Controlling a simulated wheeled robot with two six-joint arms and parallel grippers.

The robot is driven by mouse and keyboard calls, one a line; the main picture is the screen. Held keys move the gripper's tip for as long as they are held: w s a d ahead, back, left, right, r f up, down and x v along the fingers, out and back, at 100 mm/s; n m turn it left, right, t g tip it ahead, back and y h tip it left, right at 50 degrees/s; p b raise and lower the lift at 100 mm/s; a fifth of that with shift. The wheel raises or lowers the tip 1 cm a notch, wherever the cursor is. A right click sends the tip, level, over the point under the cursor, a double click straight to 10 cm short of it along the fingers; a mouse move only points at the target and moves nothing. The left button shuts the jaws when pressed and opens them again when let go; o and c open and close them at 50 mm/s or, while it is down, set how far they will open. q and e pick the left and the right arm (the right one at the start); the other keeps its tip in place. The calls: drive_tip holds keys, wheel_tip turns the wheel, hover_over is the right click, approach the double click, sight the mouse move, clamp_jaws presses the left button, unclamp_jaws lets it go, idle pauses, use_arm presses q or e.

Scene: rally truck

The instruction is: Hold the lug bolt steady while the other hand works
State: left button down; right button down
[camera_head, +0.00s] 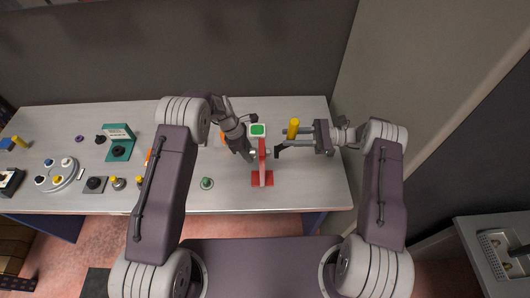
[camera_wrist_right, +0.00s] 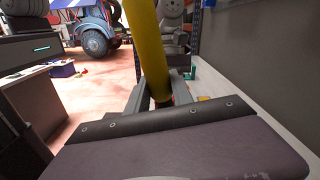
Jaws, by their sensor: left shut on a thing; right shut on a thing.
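A red upright stand (camera_head: 262,168) is on the workbench, between my two grippers. My left gripper (camera_head: 250,156) is at the left side of the stand's upright, shut on a small part there, likely the lug bolt; the fingers and the small size hide its outline. My right gripper (camera_head: 295,138) is to the right of the stand, shut on a tool with a yellow handle (camera_head: 293,127). The yellow handle (camera_wrist_right: 147,42) rises between the fingers in the right wrist view. A dark end of the tool reaches left and down toward the stand; I cannot tell whether it touches.
A box with a green top (camera_head: 258,130) stands just behind the stand. Several knobs and switches, including a teal box (camera_head: 118,140), fill the bench's left part. The bench (camera_head: 315,185) is bare at front right.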

use_arm(q)
drive_tip(key=shift+w+a+r, duration=0.1)
drive_tip(key=shift+a, duration=0.15)
use_arm(e)
drive_tip(key=d, duration=0.5)
drive_tip(key=shift+d, duration=0.35)
use_arm(q)
drive_tip(key=c, duration=1.3)
unclamp_jaws()
drive_tip(key=shift+c, duration=0.2)
drive_tip(key=o, duration=0.5)
drive_tip(key=shift+a, duration=0.15)
use_arm(e)
drive_tip(key=shift+r, duration=0.1)
